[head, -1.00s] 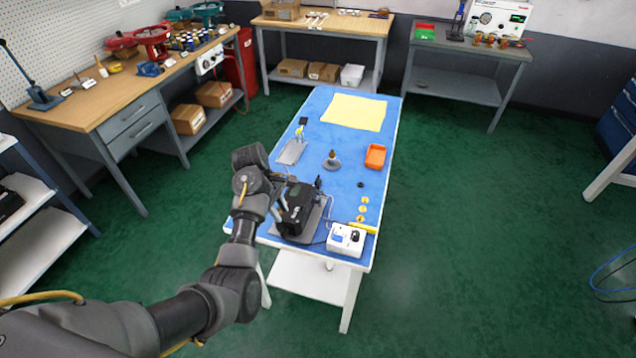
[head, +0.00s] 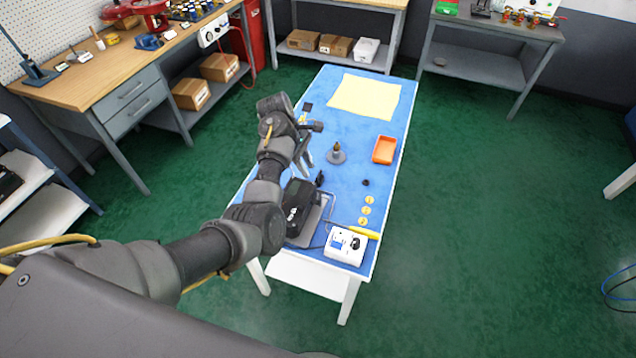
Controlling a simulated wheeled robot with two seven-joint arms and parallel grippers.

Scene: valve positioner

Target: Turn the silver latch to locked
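I cannot make out the silver latch. A small stand with a dark square top (head: 307,106) and a bit of yellow below it is at the table's left edge, mostly hidden behind my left arm. The black positioner box (head: 297,205) sits on a grey plate at the table's near left. My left gripper (head: 304,163) points down over the left side of the table, between the stand and the black box. Its two grey fingers look apart, with nothing seen between them. My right gripper is not in view.
The blue table top (head: 345,110) also holds a grey cone-shaped fixture (head: 337,154), an orange tray (head: 384,150), a black knob (head: 365,183), several yellow discs (head: 367,200), a white control box (head: 346,246) and a yellow cloth (head: 366,96). The fixture stands just right of my gripper.

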